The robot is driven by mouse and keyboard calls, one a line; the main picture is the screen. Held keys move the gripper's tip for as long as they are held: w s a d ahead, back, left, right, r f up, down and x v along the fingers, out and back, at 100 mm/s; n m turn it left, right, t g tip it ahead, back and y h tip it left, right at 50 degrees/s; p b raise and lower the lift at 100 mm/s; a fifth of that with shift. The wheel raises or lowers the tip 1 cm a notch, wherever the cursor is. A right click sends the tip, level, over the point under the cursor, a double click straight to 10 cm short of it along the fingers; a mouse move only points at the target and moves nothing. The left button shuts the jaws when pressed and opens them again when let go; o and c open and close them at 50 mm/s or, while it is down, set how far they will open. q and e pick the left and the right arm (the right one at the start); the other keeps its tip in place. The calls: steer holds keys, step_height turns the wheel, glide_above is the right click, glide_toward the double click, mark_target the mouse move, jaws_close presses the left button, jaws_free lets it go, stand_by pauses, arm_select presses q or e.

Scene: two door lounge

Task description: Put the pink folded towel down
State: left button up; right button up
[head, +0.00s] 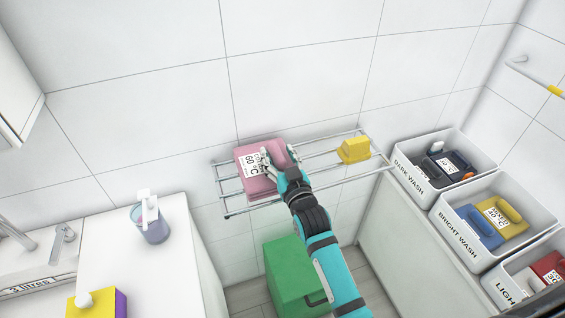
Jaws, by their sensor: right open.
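The pink folded towel (257,190) lies on the wall-mounted wire rack (320,183), toward its left end, with a white "60 °C" label facing up. My right gripper (276,161) is at the towel's right side, its fingers open and over or beside the towel's upper right part. The fingers hide some of the towel there, and I cannot tell whether they touch it. My left gripper is not in view.
A yellow block (354,150) sits on the rack to the right. Labelled bins, such as the dark wash bin (413,182), stand at right. A green box (290,280) is on the floor below. A counter with a cup (151,225) is at left.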

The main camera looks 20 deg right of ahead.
steer(key=s+b, duration=0.2)
steer(key=s, duration=1)
steer(key=shift+d, duration=0.2)
